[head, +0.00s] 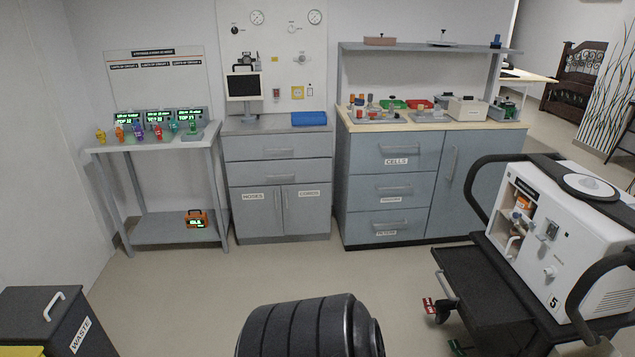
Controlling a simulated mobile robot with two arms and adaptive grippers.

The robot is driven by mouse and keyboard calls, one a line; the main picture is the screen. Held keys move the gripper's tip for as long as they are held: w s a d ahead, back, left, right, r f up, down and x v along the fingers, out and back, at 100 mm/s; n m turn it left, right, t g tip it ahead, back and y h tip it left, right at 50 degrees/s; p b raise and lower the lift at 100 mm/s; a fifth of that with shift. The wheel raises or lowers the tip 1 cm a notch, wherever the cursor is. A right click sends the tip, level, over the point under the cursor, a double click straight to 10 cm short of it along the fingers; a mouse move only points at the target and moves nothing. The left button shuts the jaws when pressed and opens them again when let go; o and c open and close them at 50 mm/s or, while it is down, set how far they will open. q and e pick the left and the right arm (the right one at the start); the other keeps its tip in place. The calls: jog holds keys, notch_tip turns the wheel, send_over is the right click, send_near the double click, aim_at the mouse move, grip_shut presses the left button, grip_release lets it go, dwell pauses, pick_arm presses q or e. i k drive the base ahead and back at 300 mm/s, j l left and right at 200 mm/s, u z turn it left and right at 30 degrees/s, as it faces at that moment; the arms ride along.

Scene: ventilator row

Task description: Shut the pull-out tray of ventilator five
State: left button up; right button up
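Ventilator five (575,240) is a white machine marked "5" on a dark wheeled cart at the right. Its dark pull-out tray (480,285) stands out to the left, below the machine's front. A pale handle (446,286) shows on the tray's left front edge. The tray's top looks bare. Neither of my grippers is in view.
Red and green caster pedals (430,305) show below the tray. A grey waste bin (50,315) stands at the lower left. Cabinets (277,190) and a bench (155,145) line the back. Open floor (330,265) lies left of the cart.

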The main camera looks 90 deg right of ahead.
aim_at(487, 302)
jog(key=z, duration=3.75)
